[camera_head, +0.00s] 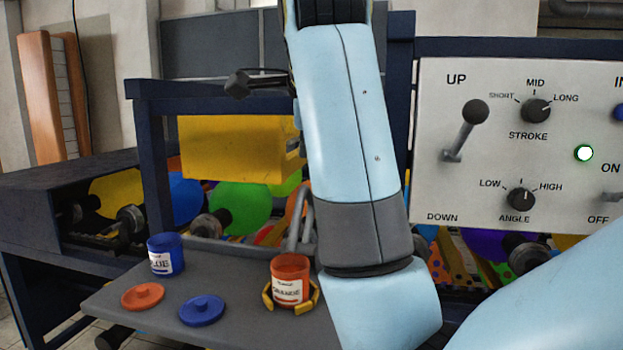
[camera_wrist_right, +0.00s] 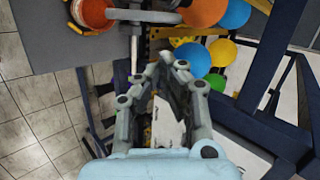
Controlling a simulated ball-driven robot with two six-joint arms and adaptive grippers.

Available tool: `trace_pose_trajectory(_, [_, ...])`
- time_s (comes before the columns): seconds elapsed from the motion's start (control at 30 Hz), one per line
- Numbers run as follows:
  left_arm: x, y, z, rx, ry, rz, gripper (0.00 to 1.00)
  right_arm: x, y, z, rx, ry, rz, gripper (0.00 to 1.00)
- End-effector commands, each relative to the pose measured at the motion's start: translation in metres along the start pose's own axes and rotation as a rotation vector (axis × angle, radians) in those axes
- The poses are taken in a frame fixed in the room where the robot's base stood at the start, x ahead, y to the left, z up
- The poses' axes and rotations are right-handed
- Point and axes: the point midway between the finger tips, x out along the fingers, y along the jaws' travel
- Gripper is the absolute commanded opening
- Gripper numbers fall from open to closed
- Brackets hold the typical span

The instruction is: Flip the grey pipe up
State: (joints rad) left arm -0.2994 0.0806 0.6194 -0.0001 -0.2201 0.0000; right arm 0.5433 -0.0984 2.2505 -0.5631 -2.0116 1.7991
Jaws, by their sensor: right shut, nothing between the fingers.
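The grey pipe (camera_head: 301,212) stands behind the orange ink jar in the head view, partly hidden by my light blue arm. In the right wrist view a grey pipe (camera_wrist_right: 142,15) runs across the top, beside the orange jar. My right gripper (camera_wrist_right: 167,62) is shut and empty in the wrist view, below the pipe and apart from it in the picture. My right gripper is out of the head view, and my left gripper shows in neither view.
The orange jar (camera_head: 291,277) sits in a yellow holder on the grey tray (camera_head: 120,298). A blue jar (camera_head: 165,256) and two lids lie left of it. A control panel (camera_head: 440,185) with an up/down lever is at right.

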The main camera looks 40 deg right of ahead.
Motion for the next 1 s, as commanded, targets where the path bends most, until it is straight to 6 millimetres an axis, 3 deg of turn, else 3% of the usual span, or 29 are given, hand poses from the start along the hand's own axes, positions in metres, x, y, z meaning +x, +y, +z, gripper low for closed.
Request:
trace_pose_trajectory(0.67, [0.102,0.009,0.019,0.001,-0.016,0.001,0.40,0.105,0.005,-0.001,-0.001,0.003,0.000,0.00])
trace_pose_trajectory(0.8, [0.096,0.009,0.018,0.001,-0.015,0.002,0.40,0.118,-0.012,0.001,-0.001,0.002,0.000,0.00])
trace_pose_trajectory(1.0, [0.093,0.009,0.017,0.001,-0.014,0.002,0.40,0.130,-0.020,0.003,-0.001,0.000,0.001,0.00])
